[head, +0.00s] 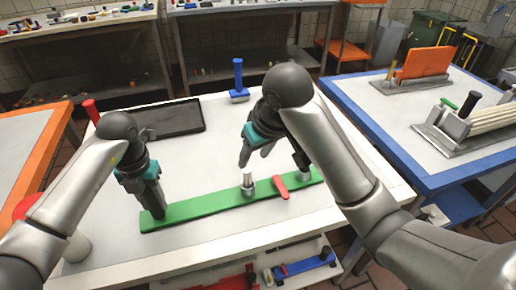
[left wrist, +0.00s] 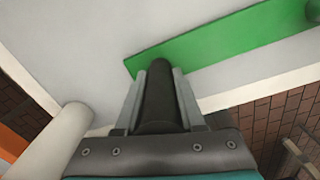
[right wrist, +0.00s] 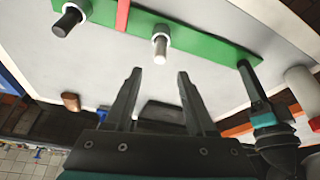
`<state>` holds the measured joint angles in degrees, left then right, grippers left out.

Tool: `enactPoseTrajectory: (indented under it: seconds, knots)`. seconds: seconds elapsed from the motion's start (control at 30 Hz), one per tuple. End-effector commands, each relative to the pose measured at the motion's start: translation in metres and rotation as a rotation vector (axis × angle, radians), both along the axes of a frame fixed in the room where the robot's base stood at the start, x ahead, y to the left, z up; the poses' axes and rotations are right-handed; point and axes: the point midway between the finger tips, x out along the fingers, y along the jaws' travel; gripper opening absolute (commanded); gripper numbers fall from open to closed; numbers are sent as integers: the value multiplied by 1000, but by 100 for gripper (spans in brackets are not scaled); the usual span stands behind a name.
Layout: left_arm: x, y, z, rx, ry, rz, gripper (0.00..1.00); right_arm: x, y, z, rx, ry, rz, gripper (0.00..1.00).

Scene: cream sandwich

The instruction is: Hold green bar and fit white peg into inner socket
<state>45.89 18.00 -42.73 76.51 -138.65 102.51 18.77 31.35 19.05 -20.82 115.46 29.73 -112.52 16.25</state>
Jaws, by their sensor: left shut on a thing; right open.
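The long green bar (head: 205,205) lies flat on the white table. My left gripper (head: 152,205) is shut on the black upright handle (left wrist: 158,95) at the bar's left end. The white peg (right wrist: 160,47) stands upright in the pale collar of the inner socket, also seen in the head view (head: 248,181); its depth cannot be told. A black peg (right wrist: 66,22) stands in the outer socket's collar. A red piece (head: 280,187) lies across the bar between the sockets. My right gripper (right wrist: 155,78) is open and empty, above and behind the inner socket.
A black tray (head: 170,120) and a blue handled piece (head: 238,88) sit at the table's back. A white cylinder (head: 76,247) stands at front left. The blue-edged table (head: 400,135) is on the right. Bare tabletop lies around the bar.

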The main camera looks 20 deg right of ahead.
Motion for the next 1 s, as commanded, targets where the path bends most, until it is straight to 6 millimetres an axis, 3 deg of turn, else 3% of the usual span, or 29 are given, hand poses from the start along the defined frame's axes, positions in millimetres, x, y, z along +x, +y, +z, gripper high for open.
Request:
enactPoseTrajectory:
  seconds: [0.3,0.87,1.0]
  knots:
    - [0,0,0,0,-1,0,0,-10,-3,22,0,3,-2,56]
    - [0,0,0,0,-1,0,0,-11,-4,22,0,5,-5,55]
    - [0,0,0,0,-1,0,0,-17,-19,14,3,9,-60,55]
